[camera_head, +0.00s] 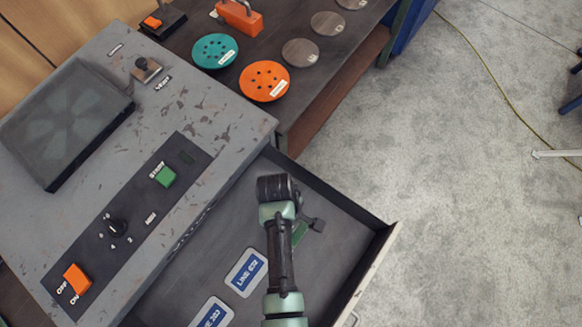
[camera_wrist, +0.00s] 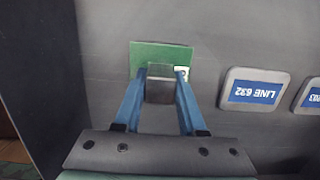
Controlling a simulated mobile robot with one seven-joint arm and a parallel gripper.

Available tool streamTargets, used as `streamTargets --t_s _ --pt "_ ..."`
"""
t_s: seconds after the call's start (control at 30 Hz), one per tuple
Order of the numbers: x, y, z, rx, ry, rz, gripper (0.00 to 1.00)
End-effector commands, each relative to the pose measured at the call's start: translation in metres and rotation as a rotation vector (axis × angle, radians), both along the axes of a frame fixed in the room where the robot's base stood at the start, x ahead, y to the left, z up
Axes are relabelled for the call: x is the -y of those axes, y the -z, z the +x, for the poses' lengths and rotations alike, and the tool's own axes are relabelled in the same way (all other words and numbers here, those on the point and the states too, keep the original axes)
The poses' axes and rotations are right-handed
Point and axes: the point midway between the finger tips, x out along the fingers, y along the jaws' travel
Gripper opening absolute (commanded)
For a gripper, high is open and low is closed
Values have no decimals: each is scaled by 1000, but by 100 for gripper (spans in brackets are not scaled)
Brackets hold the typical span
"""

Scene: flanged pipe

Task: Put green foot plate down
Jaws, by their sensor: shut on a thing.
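The green foot plate (camera_wrist: 163,52) is a flat green rectangle with a small grey block on it and a small white label at its right corner. In the wrist view, the two blue fingers of my gripper (camera_wrist: 162,78) are shut on its grey block. In the head view, only a sliver of the green foot plate (camera_head: 299,234) shows beside my arm, and my gripper (camera_head: 312,225) is partly hidden. Both are over the right part of the open drawer (camera_head: 226,228). I cannot tell whether the plate touches the drawer floor.
Two blue-and-white plates, LINE 632 (camera_head: 246,272) and LINE 203 (camera_head: 212,313), lie in the drawer left of my arm. The drawer's right wall (camera_head: 372,262) is close to my gripper. A grey control panel (camera_head: 130,225) stands left. Teal (camera_head: 215,50) and orange (camera_head: 264,81) discs lie on the bench behind.

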Motion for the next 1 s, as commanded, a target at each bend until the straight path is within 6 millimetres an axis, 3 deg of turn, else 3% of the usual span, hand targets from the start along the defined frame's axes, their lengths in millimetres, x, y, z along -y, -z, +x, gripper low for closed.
streamTargets --t_s 0.47,0.5,0.63,1.0 --pt "0 8 1 2 0 0 0" --pt "0 8 0 0 0 0 47" --pt "0 8 0 0 0 0 70" --pt "0 2 0 1 0 0 70"
